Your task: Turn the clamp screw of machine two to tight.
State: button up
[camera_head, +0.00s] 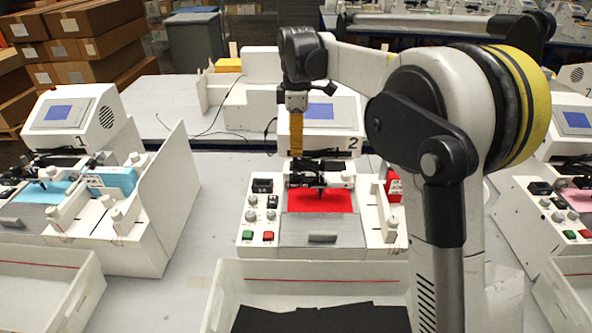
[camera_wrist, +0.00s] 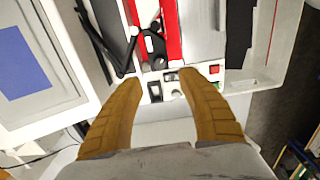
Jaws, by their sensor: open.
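Machine two (camera_head: 353,152), a white plotter with a "2" on its screen housing, stands in the middle of the head view. Its dark pen carriage (camera_head: 322,180) sits over a red sheet (camera_head: 325,203). The carriage (camera_wrist: 154,42) and the red sheet (camera_wrist: 173,32) also show in the wrist view. I cannot clearly pick out the clamp screw. My gripper (camera_head: 297,154) points down above the rear left part of the carriage. In the wrist view its two tan fingers (camera_wrist: 159,77) are apart with nothing held between them. Small knobs and switches of the panel (camera_wrist: 168,85) show below and between them.
Machine one (camera_head: 70,115) stands at left with a white side panel; another plotter (camera_head: 570,120) is at right. A white bin (camera_head: 240,270) with black sheets lies in front of machine two. Its front panel has green (camera_head: 247,236) and red buttons. Table is clear between machines one and two.

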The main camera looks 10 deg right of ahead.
aim_at(297, 173)
notch_tip(297, 173, down, 10)
jog(key=b, duration=0.2)
jog(key=shift+f+b, duration=0.1)
jog(key=shift+b, duration=0.3)
grip_shut()
